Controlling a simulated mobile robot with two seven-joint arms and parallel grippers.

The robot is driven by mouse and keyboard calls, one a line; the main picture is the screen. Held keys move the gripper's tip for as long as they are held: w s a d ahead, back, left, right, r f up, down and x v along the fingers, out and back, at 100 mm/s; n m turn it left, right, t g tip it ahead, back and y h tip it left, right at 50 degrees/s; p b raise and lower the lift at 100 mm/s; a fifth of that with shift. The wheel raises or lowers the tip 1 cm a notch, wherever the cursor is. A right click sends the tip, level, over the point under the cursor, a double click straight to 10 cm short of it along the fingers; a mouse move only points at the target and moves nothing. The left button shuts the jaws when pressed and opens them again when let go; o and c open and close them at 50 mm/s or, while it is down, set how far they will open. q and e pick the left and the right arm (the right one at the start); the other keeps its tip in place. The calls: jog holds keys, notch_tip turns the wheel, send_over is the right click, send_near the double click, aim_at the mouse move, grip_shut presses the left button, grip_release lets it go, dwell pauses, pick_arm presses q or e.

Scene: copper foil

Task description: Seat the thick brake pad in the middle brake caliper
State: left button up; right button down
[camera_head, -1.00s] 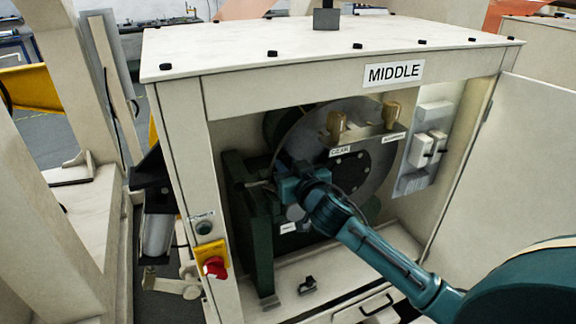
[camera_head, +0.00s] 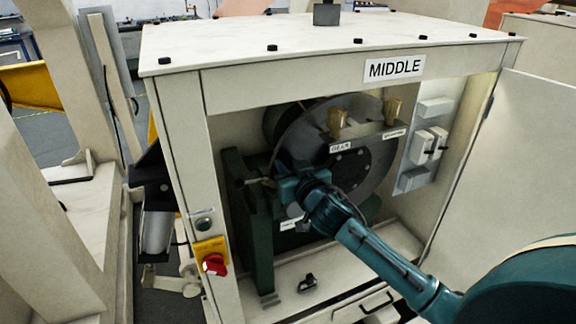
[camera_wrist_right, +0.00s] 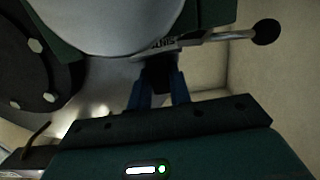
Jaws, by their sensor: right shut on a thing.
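The cabinet marked MIDDLE (camera_head: 350,88) stands open, with a large grey disc (camera_head: 372,180) inside. My right gripper (camera_head: 272,184) is inside it, at the disc's left edge beside the green frame. In the right wrist view, its two blue fingers (camera_wrist_right: 158,90) are shut on a small dark piece (camera_wrist_right: 157,72), likely the thick brake pad; its far end is under a pale labelled edge. The middle caliper is mostly hidden behind my gripper in the head view, so I cannot tell whether the pad is inside it. My left gripper is not in view.
A green upright (camera_head: 258,230) stands left of my gripper. A lever with a black ball knob (camera_wrist_right: 264,32) juts out close to my fingers in the right wrist view. A red switch (camera_head: 214,264) is on the left post. The open door (camera_head: 530,150) bounds the right side.

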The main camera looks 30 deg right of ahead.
pick_arm(q)
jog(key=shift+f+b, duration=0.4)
jog(key=shift+b, duration=0.3)
pick_arm(e)
jog(key=shift+f, duration=0.95)
jog(key=c, duration=1.2)
grip_release()
jog(key=shift+s+a+f, duration=0.1)
jog(key=shift+s+f, duration=0.05)
jog(key=shift+s, duration=0.4)
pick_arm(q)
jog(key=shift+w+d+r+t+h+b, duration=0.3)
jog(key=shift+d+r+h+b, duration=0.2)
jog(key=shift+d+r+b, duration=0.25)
pick_arm(e)
jog(key=s+r, duration=0.1)
jog(key=s, duration=1.1)
jog(key=shift+a+r, duration=0.2)
jog(key=shift+a, duration=0.1)
